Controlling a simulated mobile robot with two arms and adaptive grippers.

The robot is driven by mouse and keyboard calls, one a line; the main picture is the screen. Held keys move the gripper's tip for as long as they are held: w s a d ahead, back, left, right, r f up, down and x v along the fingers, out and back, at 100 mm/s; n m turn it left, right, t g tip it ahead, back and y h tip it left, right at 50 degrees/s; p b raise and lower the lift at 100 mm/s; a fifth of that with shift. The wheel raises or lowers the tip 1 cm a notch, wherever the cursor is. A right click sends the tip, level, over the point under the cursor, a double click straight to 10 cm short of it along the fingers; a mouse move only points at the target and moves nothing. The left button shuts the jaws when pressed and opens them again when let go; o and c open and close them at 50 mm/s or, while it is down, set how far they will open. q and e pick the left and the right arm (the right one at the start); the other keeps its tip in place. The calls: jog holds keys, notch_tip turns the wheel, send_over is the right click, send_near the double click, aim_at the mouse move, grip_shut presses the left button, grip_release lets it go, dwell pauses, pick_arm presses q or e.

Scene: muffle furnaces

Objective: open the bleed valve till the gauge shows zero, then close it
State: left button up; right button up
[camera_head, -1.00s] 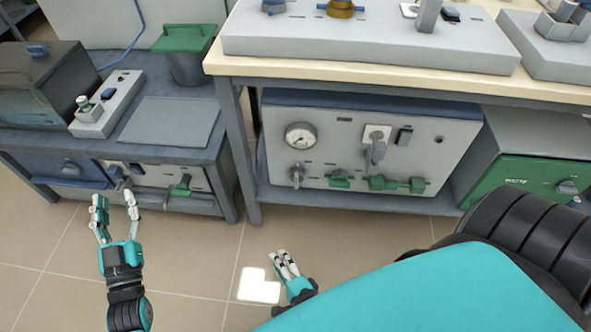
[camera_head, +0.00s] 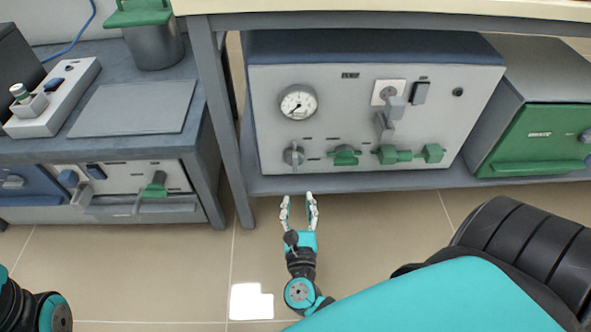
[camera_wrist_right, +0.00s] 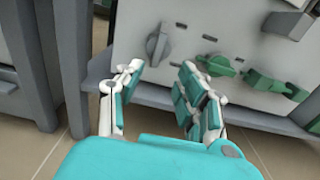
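A round white gauge (camera_head: 298,102) sits at the upper left of a grey panel under the bench; its needle is too small to read surely. Below it is a grey knob (camera_head: 293,156), and to its right are green valve handles (camera_head: 345,156), (camera_head: 394,155) and (camera_head: 433,153). Labels are unreadable, so I cannot tell which one is the bleed valve. My right gripper (camera_head: 299,205) is open and empty, below and in front of the grey knob. In the right wrist view the grey knob (camera_wrist_right: 157,45) lies beyond the open fingers. My left gripper is out of view.
The grey panel (camera_head: 265,88) stands on a low shelf (camera_head: 380,181) between table legs. A grey plug with a hanging lever (camera_head: 388,115) is at its upper right. A green-fronted box (camera_head: 530,140) stands right. A second bench (camera_head: 150,140) is at left.

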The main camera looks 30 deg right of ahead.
aim_at(295, 165)
jog(key=b+x, duration=0.2)
jog(key=x, duration=1)
jog(key=shift+a, duration=0.1)
jog(key=shift+c, duration=0.3)
grip_shut()
